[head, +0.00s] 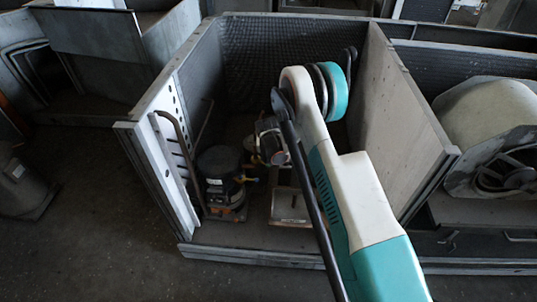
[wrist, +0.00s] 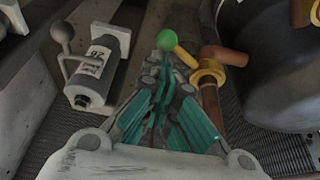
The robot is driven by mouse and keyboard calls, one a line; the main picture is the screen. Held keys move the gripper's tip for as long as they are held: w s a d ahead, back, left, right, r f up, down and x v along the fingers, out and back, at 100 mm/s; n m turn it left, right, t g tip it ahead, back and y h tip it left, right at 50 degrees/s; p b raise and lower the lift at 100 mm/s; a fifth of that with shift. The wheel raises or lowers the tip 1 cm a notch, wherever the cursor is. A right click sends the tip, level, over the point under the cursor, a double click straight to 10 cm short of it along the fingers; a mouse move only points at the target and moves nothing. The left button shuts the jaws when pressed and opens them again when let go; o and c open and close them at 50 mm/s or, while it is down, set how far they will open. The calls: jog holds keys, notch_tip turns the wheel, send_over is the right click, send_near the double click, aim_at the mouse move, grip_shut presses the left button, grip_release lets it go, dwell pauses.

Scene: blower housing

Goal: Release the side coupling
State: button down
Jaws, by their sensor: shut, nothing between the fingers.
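A yellow collar (wrist: 208,73) sits around a copper-coloured pipe (wrist: 226,55) in the wrist view, right of my gripper. This looks like the side coupling, though I cannot be certain. A yellow lever (wrist: 186,58) runs from the collar up and left to a green ball knob (wrist: 167,40). My gripper (wrist: 165,80) is shut and empty, with its teal fingers together just below the knob in the picture. I cannot tell whether the fingertips touch the knob or lever.
A grey labelled cylinder (wrist: 101,62) with a ball-ended handle stands left of my gripper. A dark round tank (wrist: 275,70) is close on the right; it also shows in the head view (head: 220,165). Side panels (head: 400,120) enclose the bay, with a rack (head: 170,150) at left.

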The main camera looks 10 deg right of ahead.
jog(key=m, duration=0.1)
jog(key=s+a+m+h, duration=0.1)
jog(key=m, duration=0.1)
jog(key=shift+s+a+m, duration=0.1)
jog(key=shift+s+m, duration=0.2)
jog(key=a+m, duration=0.1)
jog(key=m, duration=0.1)
jog(key=s+a+m+g+h, duration=0.1)
jog(key=a+m+g, duration=0.1)
jog(key=m, duration=0.1)
jog(key=shift+s+m, duration=0.3)
jog(key=shift+s, duration=0.05)
jog(key=shift+a, duration=0.3)
jog(key=d, duration=0.2)
jog(key=w+d+r, duration=0.1)
jog(key=d, duration=0.1)
jog(key=shift+r, duration=0.1)
jog(key=p+v, duration=0.4)
jog(key=v, duration=0.5)
jog(key=shift+w+a+r, duration=0.2)
jog(key=shift+a+r, duration=0.05)
jog(key=shift+a, duration=0.25)
